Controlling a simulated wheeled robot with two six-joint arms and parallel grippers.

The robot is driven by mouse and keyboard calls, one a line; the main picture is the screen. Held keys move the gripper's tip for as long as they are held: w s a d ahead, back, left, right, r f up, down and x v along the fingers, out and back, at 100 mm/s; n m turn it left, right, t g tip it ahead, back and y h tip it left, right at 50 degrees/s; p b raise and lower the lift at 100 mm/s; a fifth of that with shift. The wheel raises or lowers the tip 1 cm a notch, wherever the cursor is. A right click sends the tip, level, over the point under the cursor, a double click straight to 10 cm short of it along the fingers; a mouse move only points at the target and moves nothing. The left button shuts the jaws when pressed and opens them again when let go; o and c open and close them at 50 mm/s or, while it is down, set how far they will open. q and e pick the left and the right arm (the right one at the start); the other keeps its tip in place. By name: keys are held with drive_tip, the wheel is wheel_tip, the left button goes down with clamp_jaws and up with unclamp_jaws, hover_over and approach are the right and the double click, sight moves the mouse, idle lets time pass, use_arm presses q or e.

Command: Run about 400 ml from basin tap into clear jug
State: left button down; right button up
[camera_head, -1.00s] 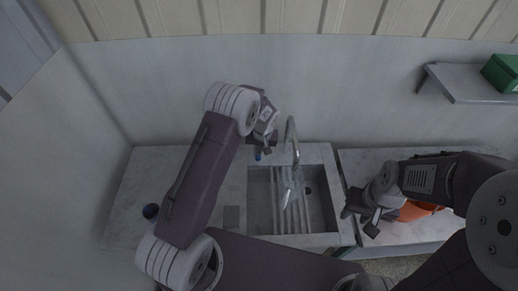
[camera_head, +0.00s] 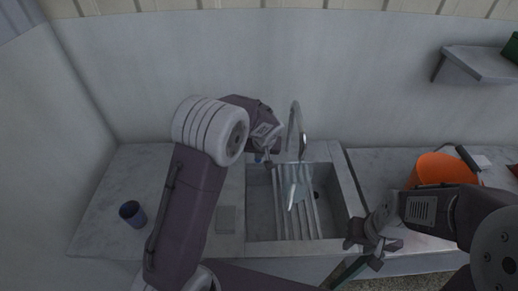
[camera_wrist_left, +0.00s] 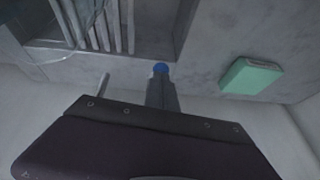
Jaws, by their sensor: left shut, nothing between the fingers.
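The curved metal tap (camera_head: 297,125) rises behind the sink basin (camera_head: 262,220). The clear jug (camera_head: 293,190) is below its spout, on or over the bars in the basin; I cannot tell its water level. My left gripper (camera_head: 266,155) is shut and empty, left of the tap, beside a small blue-tipped part (camera_head: 258,159). In the left wrist view the blue tip (camera_wrist_left: 160,69) shows at the end of my shut fingers; contact is unclear. The jug's edge (camera_wrist_left: 40,30) shows at top left.
A dark blue cup (camera_head: 132,213) stands on the left counter. A flat block (camera_head: 227,218) lies left of the basin and looks green in the wrist view (camera_wrist_left: 251,77). An orange bucket (camera_head: 436,170) is on the right counter. A wall shelf (camera_head: 482,64) is at upper right.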

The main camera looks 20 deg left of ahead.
use_arm(q)
drive_tip(key=shift+s+f+b, duration=0.15)
drive_tip(key=shift+f+b, duration=0.45)
drive_tip(key=shift+b, duration=0.05)
use_arm(e)
wheel_tip(320, 180, down, 2)
drive_tip(key=shift+s, duration=0.1)
use_arm(q)
drive_tip(key=shift+s+f, duration=0.1)
idle(2.0)
idle(2.9)
